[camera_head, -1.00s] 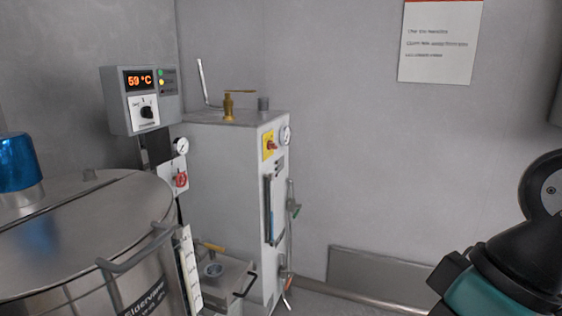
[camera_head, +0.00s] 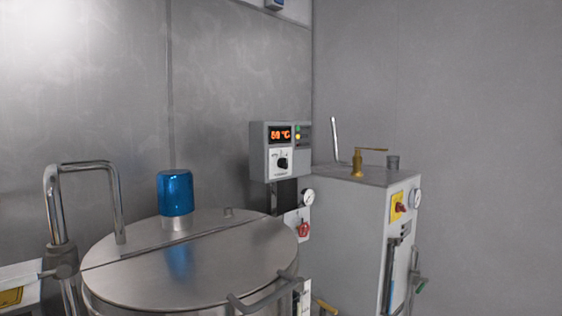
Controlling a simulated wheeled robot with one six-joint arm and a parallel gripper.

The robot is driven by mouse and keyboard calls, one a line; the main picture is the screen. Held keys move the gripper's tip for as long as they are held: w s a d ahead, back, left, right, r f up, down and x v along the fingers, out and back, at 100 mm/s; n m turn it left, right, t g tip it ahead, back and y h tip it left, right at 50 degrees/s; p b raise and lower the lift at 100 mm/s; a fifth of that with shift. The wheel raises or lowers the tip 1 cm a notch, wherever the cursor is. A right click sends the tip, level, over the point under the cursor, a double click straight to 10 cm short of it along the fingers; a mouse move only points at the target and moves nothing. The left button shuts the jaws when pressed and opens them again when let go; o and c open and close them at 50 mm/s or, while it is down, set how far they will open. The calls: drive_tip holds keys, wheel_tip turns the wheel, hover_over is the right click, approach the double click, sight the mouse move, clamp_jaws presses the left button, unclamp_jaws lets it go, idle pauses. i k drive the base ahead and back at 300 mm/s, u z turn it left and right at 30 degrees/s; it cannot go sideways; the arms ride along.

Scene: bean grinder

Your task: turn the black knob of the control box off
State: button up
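The grey control box (camera_head: 270,165) is mounted near the wall corner, above and behind the round steel vat. Its orange display reads about 59 °C, and green and yellow lights show to the right of the display. The black knob (camera_head: 283,163) sits on a white plate below the display; its exact setting is too small to read. My gripper is not in view now.
A round steel vat (camera_head: 150,272) with a blue cylinder (camera_head: 175,193) on its lid stands in front of the box. A bent steel pipe (camera_head: 50,205) rises at left. A grey cabinet (camera_head: 345,230) with a brass valve (camera_head: 358,162) stands at right.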

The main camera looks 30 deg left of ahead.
sight(282, 163)
drive_tip(key=u, duration=0.1)
drive_tip(key=i, duration=1.1)
drive_tip(key=u, duration=0.45)
drive_tip(key=i, duration=0.85)
drive_tip(key=u, duration=0.2)
